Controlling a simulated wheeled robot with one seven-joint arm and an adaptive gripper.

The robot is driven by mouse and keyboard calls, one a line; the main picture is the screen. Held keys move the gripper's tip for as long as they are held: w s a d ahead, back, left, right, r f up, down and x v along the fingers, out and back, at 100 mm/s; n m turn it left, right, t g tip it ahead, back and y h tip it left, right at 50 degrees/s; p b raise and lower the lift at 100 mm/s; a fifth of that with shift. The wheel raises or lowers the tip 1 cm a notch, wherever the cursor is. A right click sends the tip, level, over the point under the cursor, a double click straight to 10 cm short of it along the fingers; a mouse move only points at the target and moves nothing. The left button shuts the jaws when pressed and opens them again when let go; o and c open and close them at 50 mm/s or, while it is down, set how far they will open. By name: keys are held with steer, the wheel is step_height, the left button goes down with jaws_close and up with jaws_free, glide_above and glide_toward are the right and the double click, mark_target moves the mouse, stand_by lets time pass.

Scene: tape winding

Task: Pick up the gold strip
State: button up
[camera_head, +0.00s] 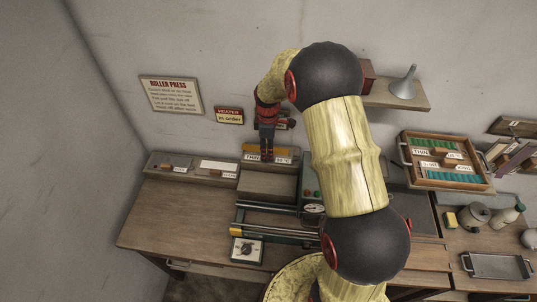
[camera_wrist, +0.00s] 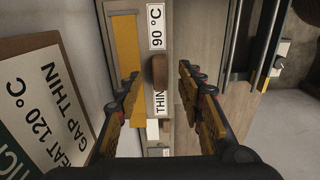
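The gold strip (camera_wrist: 125,52) lies on a holder labelled "THIN" and "90 °C". In the wrist view it runs lengthwise, left of a brown knob (camera_wrist: 160,72). In the head view part of the strip (camera_head: 252,148) shows at the back of the workbench, behind my gripper (camera_head: 267,157). In the wrist view my gripper (camera_wrist: 158,85) is open, one finger on each side of the holder's labelled front. Nothing is held between the fingers. I cannot tell whether a finger touches the holder.
Holders with a grey strip (camera_head: 175,162) and a white strip (camera_head: 219,167) stand to the left. The roller press (camera_head: 270,222) sits in front, with a dial box (camera_head: 246,251). A wall sign (camera_wrist: 50,105) is close to the left finger. A wooden tray (camera_head: 489,187) is at the right.

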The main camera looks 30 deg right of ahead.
step_height(320, 180, down, 3)
steer(key=shift+w+r, duration=0.1)
steer(key=shift+a, duration=0.1)
jaws_close()
stand_by(0.4)
